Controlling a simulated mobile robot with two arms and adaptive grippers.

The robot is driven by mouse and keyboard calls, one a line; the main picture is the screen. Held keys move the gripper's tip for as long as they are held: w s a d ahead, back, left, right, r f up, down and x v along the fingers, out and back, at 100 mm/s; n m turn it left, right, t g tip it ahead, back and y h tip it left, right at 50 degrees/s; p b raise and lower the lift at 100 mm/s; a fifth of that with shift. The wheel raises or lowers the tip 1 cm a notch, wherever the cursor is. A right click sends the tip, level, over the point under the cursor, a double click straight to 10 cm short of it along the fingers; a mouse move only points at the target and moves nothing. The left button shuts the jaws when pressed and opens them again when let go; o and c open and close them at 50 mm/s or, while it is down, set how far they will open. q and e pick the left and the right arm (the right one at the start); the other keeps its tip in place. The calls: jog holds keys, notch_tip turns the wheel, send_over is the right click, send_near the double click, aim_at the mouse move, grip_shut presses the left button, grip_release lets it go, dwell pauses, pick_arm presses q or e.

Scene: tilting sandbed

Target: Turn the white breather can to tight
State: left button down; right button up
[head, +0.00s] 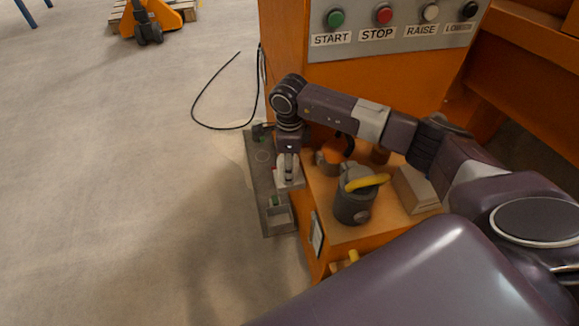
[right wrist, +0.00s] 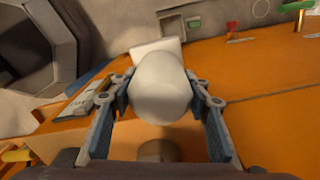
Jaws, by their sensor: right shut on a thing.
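The white breather can (right wrist: 162,88) is rounded and pale, in the middle of the right wrist view. My right gripper (right wrist: 160,96) has a finger on each side of it and is shut on it. In the head view the right gripper (head: 287,167) points down at the left edge of the orange unit, with a small white part (head: 290,181) below it. The can's threads and seat are hidden, so I cannot tell how tight it sits. My left gripper is not in view.
A dark grey pot-like unit with a yellow handle (head: 353,203) stands right of the gripper on the orange top. A beige block (head: 414,191) is farther right. A grey tray (head: 279,219) runs along the left side. A panel with labelled buttons (head: 395,34) is behind.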

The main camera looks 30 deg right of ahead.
jog(key=o, duration=1.2)
jog(key=shift+c, duration=0.2)
notch_tip(320, 180, up, 12)
jog(key=shift+r, duration=0.1)
